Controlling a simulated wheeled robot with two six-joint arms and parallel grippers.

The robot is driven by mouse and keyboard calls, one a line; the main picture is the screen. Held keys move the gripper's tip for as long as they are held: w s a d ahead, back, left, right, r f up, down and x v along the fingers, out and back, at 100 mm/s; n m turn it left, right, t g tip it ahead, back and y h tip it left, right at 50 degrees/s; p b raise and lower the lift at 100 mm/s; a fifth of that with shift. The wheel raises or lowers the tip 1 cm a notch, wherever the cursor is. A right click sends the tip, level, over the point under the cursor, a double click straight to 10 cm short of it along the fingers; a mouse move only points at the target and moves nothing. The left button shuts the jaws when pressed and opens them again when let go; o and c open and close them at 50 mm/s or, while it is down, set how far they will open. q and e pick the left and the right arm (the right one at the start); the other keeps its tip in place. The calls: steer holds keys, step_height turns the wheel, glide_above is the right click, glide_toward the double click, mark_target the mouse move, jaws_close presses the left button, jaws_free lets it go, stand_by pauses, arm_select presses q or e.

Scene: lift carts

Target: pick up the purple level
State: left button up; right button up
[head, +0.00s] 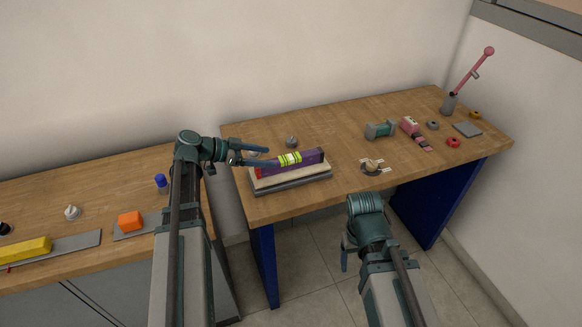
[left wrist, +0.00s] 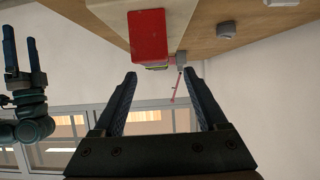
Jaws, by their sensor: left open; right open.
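The purple level (head: 308,158) with a yellow-green vial lies on a stacked beige and grey block near the front left of the right-hand wooden table. My left gripper (head: 271,156) is open at the level's left end, and one finger overlaps the level in the head view. I cannot tell whether they touch. In the left wrist view a red end face (left wrist: 147,38), apparently the level's end, lies beyond the open, empty fingers (left wrist: 160,73). My right gripper (head: 346,252) hangs low in front of the table; its open, empty fingers show in the left wrist view (left wrist: 22,55).
The table (head: 330,120) also holds a teal tool (head: 380,130), a pink tool (head: 411,127), a red ring (head: 453,142) and a pink lever (head: 470,70). The left counter carries a yellow block (head: 25,250) and an orange block (head: 130,221). A floor gap separates both surfaces.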

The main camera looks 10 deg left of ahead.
mark_target(283, 159)
arm_select(q)
steer(key=shift+b+x, duration=0.5)
steer(key=shift+x, duration=1.35)
steer(key=b+x, duration=0.2)
steer(key=x, duration=0.3)
steer(key=shift+s+d+r, duration=0.1)
steer(key=shift+d, duration=0.2)
steer(key=shift+r, duration=0.1)
jaws_close()
